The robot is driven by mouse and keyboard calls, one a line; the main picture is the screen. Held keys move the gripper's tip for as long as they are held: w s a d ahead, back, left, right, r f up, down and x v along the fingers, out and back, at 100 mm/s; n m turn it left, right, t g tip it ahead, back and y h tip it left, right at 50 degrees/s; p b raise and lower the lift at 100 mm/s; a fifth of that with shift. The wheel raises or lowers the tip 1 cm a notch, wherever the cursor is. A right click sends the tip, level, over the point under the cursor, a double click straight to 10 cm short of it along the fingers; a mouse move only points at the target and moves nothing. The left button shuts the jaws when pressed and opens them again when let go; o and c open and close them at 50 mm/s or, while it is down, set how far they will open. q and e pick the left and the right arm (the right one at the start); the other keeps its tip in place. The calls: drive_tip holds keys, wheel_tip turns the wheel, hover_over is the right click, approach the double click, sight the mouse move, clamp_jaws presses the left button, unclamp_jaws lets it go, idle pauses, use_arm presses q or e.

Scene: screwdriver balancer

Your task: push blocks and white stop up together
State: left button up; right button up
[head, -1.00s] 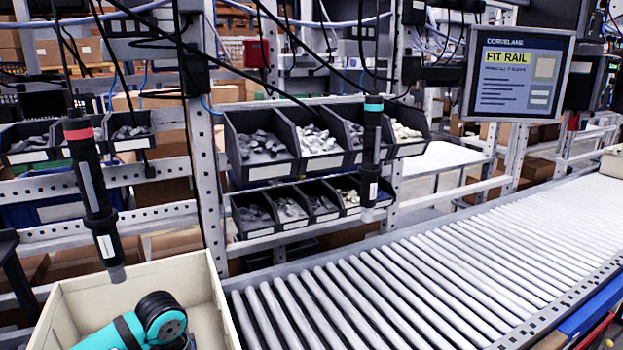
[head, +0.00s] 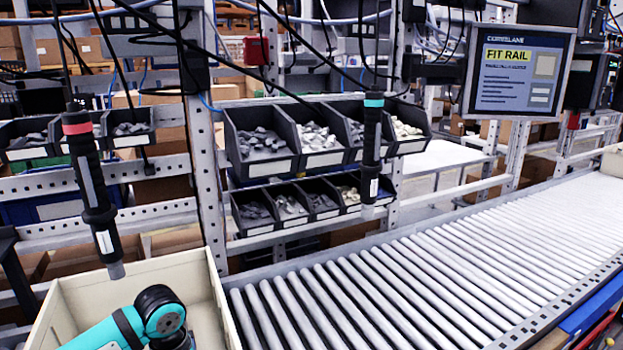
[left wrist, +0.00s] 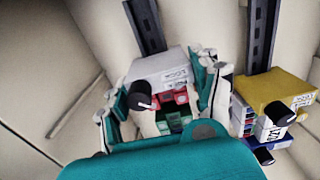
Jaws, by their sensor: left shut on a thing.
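In the left wrist view, my left gripper (left wrist: 170,95) has its teal and white fingers on both sides of a white stop (left wrist: 172,68) with a black knob. It is shut on the stop. Red and green blocks (left wrist: 172,112) show between the fingers just below the stop, close against it. A dark slotted rail (left wrist: 146,25) runs up beyond the stop. My teal wrist hides the lower part of the rail. In the head view my left arm reaches into the cream tote (head: 205,275), and its gripper is out of sight. My right gripper is not in view.
A second dark rail (left wrist: 262,35) stands to the right, with a yellow stop (left wrist: 273,92) and several coloured blocks below it. Cream tote walls close in on the left. Two hanging screwdrivers (head: 95,195) (head: 371,150) and a roller conveyor (head: 400,270) are outside the tote.

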use_arm(q)
drive_tip(key=shift+w+a+f+b, duration=0.1)
drive_tip(key=shift+w+a+b, duration=0.75)
drive_tip(key=shift+b, duration=0.3)
idle(2.0)
drive_tip(key=shift+a+b, duration=0.1)
drive_tip(key=shift+b, duration=0.45)
idle(1.1)
drive_tip(key=o, duration=1.2)
drive_tip(key=shift+a, duration=0.25)
drive_tip(key=shift+o, duration=0.2)
drive_tip(key=shift+d, duration=0.25)
drive_tip(key=shift+d, duration=0.1)
